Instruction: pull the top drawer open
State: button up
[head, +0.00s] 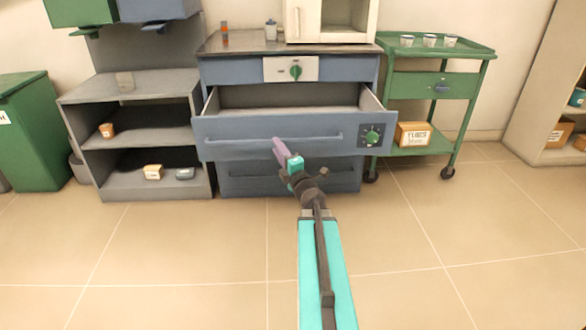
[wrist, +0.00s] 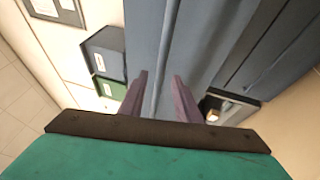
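The blue cabinet (head: 225,72) has its upper large drawer (head: 235,125) standing out from the body, with its grey inside showing from above. A long bar handle (head: 240,142) runs across the drawer front. It shows as a thin bar in the wrist view (wrist: 168,55). My gripper (head: 278,147) is at the middle of the drawer front, by the handle. In the wrist view its two purple fingers (wrist: 160,95) are spread, with the bar lying between them and a gap showing. Whether a finger touches the bar I cannot tell. A lower drawer (head: 290,178) looks shut.
A grey shelf unit (head: 130,80) stands at left, a green trolley (head: 432,82) close at right. A white furnace (head: 332,20) stands on top. The tiled floor in front is clear.

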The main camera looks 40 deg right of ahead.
jog(key=p+v, duration=0.2)
jog(key=v, duration=0.1)
jog(key=shift+s+r, duration=0.1)
jog(key=shift+s, duration=0.15)
jog(key=shift+s+p, duration=0.25)
jog(key=shift+p, duration=0.65)
jog(key=p+v, duration=0.2)
jog(key=p, duration=0.3)
jog(key=shift+p+v, duration=2.8)
jog(key=shift+p, duration=0.5)
